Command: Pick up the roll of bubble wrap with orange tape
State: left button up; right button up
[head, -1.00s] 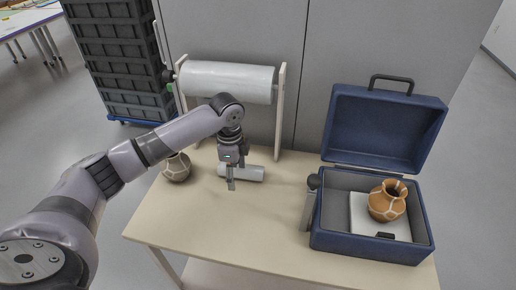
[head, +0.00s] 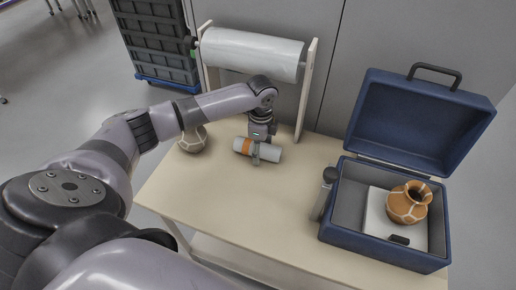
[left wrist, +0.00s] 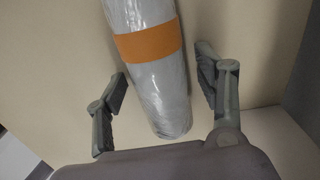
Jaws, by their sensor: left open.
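The roll of bubble wrap (head: 266,153) lies on the table in the head view, a small pale cylinder with an orange tape band (head: 243,146) near its left end. In the left wrist view the roll (left wrist: 165,95) runs down from the top edge between the fingers, with the orange tape (left wrist: 147,43) across it. My left gripper (head: 256,158) is at the roll, pointing down. In the wrist view my left gripper (left wrist: 163,90) is open, one finger on each side of the roll, with a gap on both sides. My right gripper is not in view.
A large roll (head: 252,52) hangs on a stand at the table's back. A dark pot with pale seams (head: 193,141) stands left. An open blue case (head: 340,222) holds an orange pot (head: 408,203) at right. The table's front (head: 235,215) is clear.

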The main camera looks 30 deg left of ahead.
pick_arm(q)
jog(key=c, duration=1.2)
